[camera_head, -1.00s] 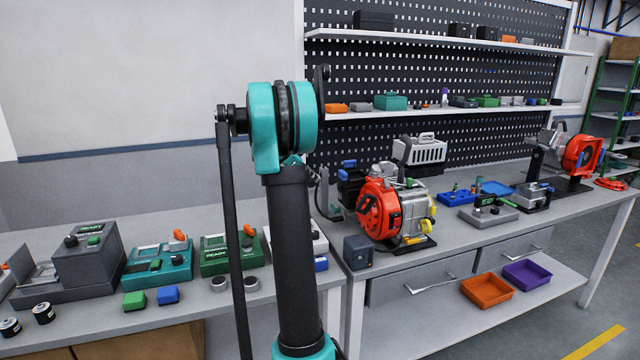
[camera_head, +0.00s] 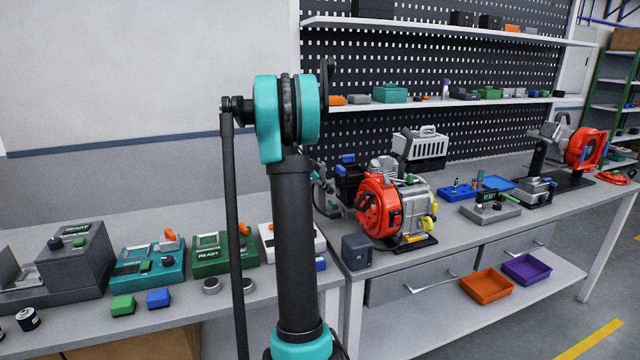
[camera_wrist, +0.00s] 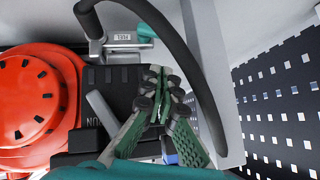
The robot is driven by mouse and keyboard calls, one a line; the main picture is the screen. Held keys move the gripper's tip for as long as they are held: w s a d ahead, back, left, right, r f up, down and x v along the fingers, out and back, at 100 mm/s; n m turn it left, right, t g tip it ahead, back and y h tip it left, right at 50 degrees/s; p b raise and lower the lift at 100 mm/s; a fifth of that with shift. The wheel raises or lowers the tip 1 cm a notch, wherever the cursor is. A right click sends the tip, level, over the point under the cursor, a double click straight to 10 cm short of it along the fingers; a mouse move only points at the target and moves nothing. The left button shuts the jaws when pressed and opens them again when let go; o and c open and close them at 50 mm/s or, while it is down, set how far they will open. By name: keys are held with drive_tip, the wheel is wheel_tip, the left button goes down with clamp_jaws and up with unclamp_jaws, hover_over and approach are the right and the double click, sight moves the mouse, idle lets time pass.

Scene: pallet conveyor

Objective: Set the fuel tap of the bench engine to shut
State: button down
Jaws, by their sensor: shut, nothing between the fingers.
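The bench engine (camera_head: 374,206) has a red round cover and stands on the bench right of my arm in the head view. Its red cover (camera_wrist: 35,95) fills the left of the wrist view. My gripper (camera_wrist: 160,85) is shut and empty, beside the dark engine top. A silver metal fitting with a small label (camera_wrist: 122,37) lies beyond the fingertips, apart from them; the label may read FUEL. A light grey lever (camera_wrist: 101,112) stands left of the fingers, near partly hidden lettering. I cannot tell the tap's setting. In the head view my arm partly hides the gripper area.
A thick black hose (camera_wrist: 185,50) arches close to the right of my fingers. A pegboard (camera_wrist: 285,105) stands behind. A dark box (camera_head: 357,251) sits at the bench front. Orange (camera_head: 486,284) and purple (camera_head: 526,270) trays lie on the lower shelf.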

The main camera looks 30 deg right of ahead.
sight(329, 201)
drive_tip(key=shift+w+f, duration=0.25)
drive_tip(key=shift+f, duration=0.65)
drive_tip(key=shift+w+f, duration=0.2)
drive_tip(key=shift+f, duration=0.65)
drive_tip(key=shift+w+f+n+g, duration=0.4)
drive_tip(key=shift+f+g, duration=0.1)
drive_tip(key=shift+f, duration=0.15)
drive_tip(key=shift+w, duration=0.1)
drive_tip(key=shift+s, duration=0.2)
